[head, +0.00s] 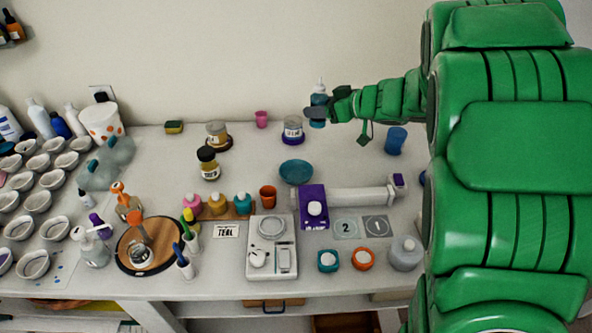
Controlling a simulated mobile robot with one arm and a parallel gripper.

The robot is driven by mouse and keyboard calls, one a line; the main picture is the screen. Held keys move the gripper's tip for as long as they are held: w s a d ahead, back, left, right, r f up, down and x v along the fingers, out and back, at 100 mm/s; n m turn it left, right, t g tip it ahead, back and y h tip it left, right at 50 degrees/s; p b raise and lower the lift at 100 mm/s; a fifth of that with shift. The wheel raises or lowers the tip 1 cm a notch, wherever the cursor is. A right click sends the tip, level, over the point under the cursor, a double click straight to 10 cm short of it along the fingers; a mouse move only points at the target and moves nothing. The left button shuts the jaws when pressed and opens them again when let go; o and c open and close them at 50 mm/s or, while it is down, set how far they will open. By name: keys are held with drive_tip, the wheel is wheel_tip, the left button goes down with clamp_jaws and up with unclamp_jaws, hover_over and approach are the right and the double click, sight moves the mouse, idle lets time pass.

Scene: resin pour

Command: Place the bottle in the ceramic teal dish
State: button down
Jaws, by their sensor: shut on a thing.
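A small blue-teal bottle (319,97) with a pale nozzle is upright at the back of the worktop, held in my gripper (322,112). My green arm reaches in from the right, and the gripper is shut on the bottle. The gripper covers part of the bottle. The round teal dish (296,172) lies on the worktop, nearer than the bottle and slightly left of it. The bottle is apart from the dish. The dish looks empty.
A jar on a purple base (292,131) stands left of the gripper, and a blue cup (396,140) to its right. A purple block with a white roller (313,207) and an orange cup (268,196) are near the dish. Many pale cups (39,202) fill the left.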

drive_tip(key=s+a+f+n+g+y, duration=0.1)
drive_tip(key=s+a+f+n+g, duration=0.15)
drive_tip(key=s, duration=0.45)
drive_tip(key=s+a+f+n+g+y, duration=0.1)
drive_tip(key=s+f+n+g+y, duration=0.15)
drive_tip(key=s, duration=0.55)
hover_over(296, 176)
drive_tip(key=shift+g+h, duration=0.3)
drive_tip(key=shift+h, duration=0.05)
drive_tip(key=shift+f, duration=6.1)
drive_tip(key=shift+f, duration=0.15)
drive_tip(key=shift+c, duration=2.2)
unclamp_jaws()
